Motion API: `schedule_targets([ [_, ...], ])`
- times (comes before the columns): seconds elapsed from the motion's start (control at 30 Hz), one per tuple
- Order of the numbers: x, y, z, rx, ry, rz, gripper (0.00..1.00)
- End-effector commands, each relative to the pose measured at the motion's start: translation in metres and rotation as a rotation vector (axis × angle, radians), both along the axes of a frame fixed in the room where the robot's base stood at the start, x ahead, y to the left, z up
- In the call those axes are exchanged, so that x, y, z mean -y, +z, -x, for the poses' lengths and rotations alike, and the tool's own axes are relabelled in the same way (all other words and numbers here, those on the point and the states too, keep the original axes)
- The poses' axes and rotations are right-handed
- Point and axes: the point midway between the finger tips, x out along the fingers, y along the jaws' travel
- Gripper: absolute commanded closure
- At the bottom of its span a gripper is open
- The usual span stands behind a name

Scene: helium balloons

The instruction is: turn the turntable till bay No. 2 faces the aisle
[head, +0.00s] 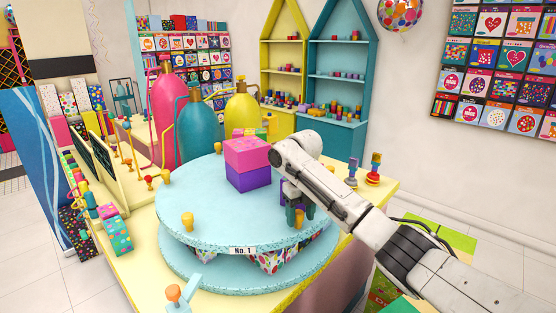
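The light-blue round turntable (215,205) stands on the yellow-topped counter, with a second round blue tier (188,262) below it. A white label "No. 1" (243,251) is on its near edge; no No. 2 label shows. Yellow pegs stand on its rim, one near the front left (187,221) and one at the left (166,177). A pink box (247,153) on a purple box (248,180) sits near its middle. My gripper (299,222) points down at the right rim.
Pink (167,110), teal (197,128) and yellow (242,108) gas cylinders stand behind the turntable. An orange-topped lever (174,294) is at the counter's front. Spotted wrapped items (270,262) show between the tiers. Small stacked pieces (374,170) stand at the counter's right corner.

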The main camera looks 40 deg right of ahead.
Motion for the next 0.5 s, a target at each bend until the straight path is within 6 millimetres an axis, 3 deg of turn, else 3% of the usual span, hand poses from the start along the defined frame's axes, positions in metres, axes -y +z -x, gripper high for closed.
schedule_targets([
  [0.27, 0.000, 0.002, -0.001, 0.003, 0.000, 0.001, 0.41],
  [0.5, 0.000, 0.016, -0.001, 0.004, 0.000, 0.002, 0.41],
])
